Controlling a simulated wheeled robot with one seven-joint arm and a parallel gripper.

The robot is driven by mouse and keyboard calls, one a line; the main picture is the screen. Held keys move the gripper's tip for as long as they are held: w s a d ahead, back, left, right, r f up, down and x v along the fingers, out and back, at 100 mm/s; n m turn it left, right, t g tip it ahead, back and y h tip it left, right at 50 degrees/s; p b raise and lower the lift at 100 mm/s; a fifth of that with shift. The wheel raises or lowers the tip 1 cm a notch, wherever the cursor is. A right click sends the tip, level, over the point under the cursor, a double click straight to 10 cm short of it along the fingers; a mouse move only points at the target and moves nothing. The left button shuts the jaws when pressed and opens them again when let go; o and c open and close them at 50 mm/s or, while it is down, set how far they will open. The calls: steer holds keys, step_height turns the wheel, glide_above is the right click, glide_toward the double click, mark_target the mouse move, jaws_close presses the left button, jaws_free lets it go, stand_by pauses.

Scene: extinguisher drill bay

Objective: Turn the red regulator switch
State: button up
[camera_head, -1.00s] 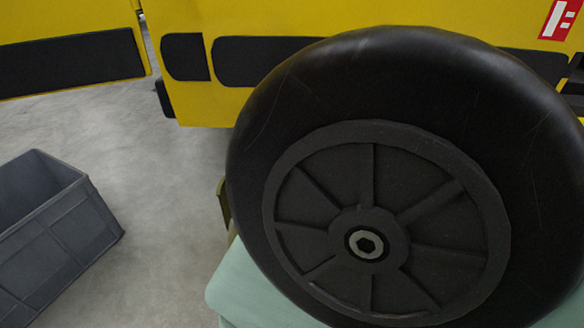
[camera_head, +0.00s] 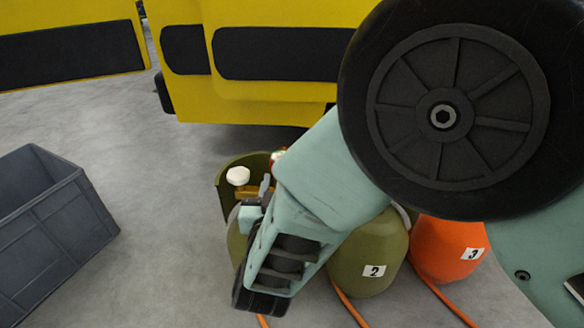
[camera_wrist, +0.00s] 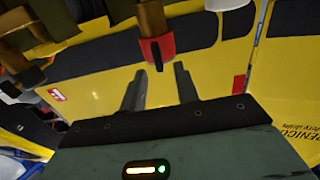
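The red regulator switch (camera_wrist: 157,49) shows at the top centre of the wrist view, on the end of a brass stem. My gripper (camera_wrist: 158,70) has its two dark fingers apart, one on each side of the switch's lower end in the picture. Nothing is held between them; I cannot tell how far beyond the fingertips the switch is. In the head view, my arm hides most of the left olive cylinder (camera_head: 235,243) and its fittings. A brass valve with a white knob (camera_head: 238,176) shows beside my arm. A small red part (camera_head: 277,157) peeks out behind it.
An olive cylinder marked 2 (camera_head: 365,272) and an orange cylinder marked 3 (camera_head: 447,250) stand to the right, with orange hoses on the floor. A grey crate (camera_head: 50,235) stands at the left. A yellow vehicle (camera_head: 260,100) is behind. Floor between crate and cylinders is clear.

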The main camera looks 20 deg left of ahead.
steer(key=shift+x, duration=1.2)
jaws_close()
steer(key=shift+d+m, duration=0.1)
steer(key=shift+m, duration=0.2)
steer(key=shift+w+d+f+m+b, duration=0.2)
steer(key=shift+m+b, duration=0.6)
steer(key=shift+m, duration=2.05)
steer(key=shift+s+d+f+m+b, duration=0.25)
steer(key=shift+m+b, duration=0.6)
steer(key=shift+m, duration=2.05)
steer(key=shift+w+d+f+m+b, duration=0.25)
steer(key=shift+m+b, duration=0.55)
steer(key=shift+m, duration=2.05)
steer(key=shift+s+a, duration=0.1)
